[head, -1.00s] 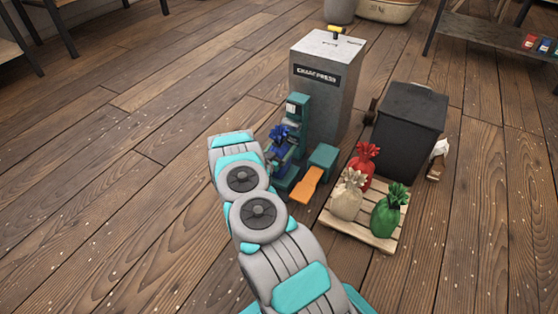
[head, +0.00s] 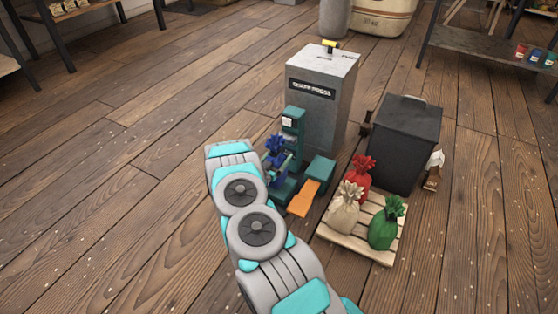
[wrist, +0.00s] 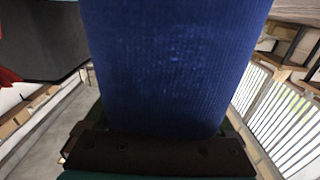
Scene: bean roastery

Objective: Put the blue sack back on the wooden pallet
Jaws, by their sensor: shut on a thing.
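The blue sack (head: 275,146) shows in the head view beside a teal post, partly hidden by my arm. In the wrist view the blue sack (wrist: 175,65) fills the middle, close to the camera. My gripper (wrist: 160,150) is shut on it; its dark bar lies across the bottom of the wrist view. The wooden pallet (head: 340,232) lies on the floor to the right. It carries a red sack (head: 361,174), a cream sack (head: 344,211) and a green sack (head: 384,230). A slatted patch at its back right looks bare.
The teal machine (head: 292,125) with an orange plate (head: 303,197) stands between my arm and the pallet. A grey cabinet (head: 318,115) rises behind it. A dark bin (head: 405,145) stands behind the pallet. The floor at left and front right is clear.

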